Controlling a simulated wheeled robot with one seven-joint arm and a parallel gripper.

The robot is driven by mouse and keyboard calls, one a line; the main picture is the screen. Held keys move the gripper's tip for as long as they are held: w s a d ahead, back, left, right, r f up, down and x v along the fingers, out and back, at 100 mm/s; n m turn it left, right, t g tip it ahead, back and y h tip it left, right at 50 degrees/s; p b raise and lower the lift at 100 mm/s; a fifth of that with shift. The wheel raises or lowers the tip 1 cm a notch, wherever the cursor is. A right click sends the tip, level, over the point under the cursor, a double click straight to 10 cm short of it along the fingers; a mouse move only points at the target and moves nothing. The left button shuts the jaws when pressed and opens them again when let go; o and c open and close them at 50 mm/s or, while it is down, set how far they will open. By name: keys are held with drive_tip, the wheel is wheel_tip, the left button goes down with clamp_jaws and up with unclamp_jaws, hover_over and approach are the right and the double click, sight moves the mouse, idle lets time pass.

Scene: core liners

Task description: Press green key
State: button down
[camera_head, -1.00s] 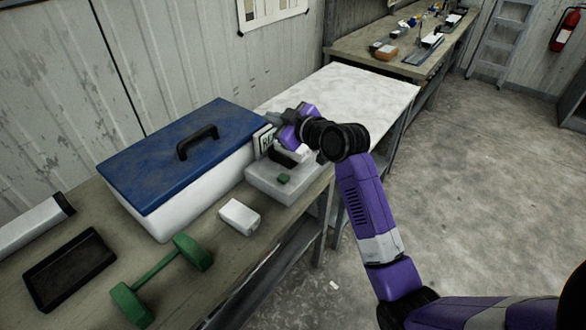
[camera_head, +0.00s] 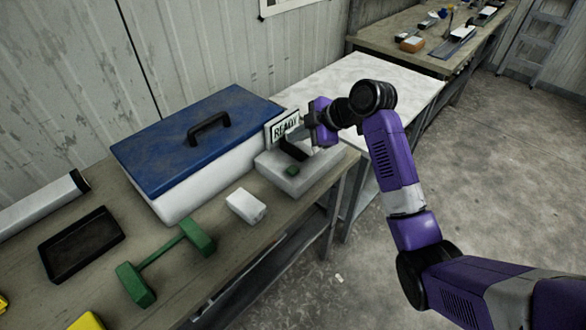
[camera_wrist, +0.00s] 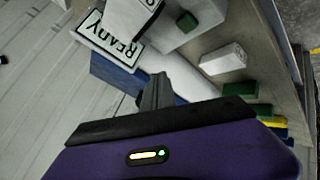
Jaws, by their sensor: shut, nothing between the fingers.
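The green key (camera_head: 291,170) is a small green block on top of a light grey device (camera_head: 272,168) at the bench's right end. The key also shows in the wrist view (camera_wrist: 187,22), uncovered, near the top. A sign reading READY (camera_head: 285,127) stands at the back of the device, and a dark part (camera_head: 293,148) lies between it and the key. My gripper (camera_head: 306,122) is beside the sign, above the device's back edge and apart from the key. In the wrist view its fingers (camera_wrist: 156,92) are shut and empty.
A blue-lidded case (camera_head: 185,145) stands left of the device. A small white box (camera_head: 246,205), a green dumbbell-shaped object (camera_head: 168,258) and a black tray (camera_head: 80,245) lie on the bench. A pale table (camera_head: 375,90) stands behind the device.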

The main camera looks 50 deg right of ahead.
sight(296, 170)
drive_tip(key=shift+f, duration=0.15)
wheel_tip(296, 170, down, 8)
drive_tip(key=b, duration=0.6)
drive_tip(key=shift+f, duration=0.25)
drive_tip(key=shift+f, duration=0.1)
idle(1.5)
drive_tip(key=shift+f+b, duration=0.3)
drive_tip(key=shift+b, duration=0.05)
drive_tip(key=shift+f+b, duration=0.45)
drive_tip(key=shift+f, duration=0.15)
idle(0.7)
drive_tip(key=shift+r, duration=0.1)
drive_tip(key=shift+r+p, duration=0.7)
drive_tip(key=shift+r, duration=0.25)
drive_tip(key=shift+r+p, duration=1.7)
drive_tip(key=shift+r, duration=0.75)
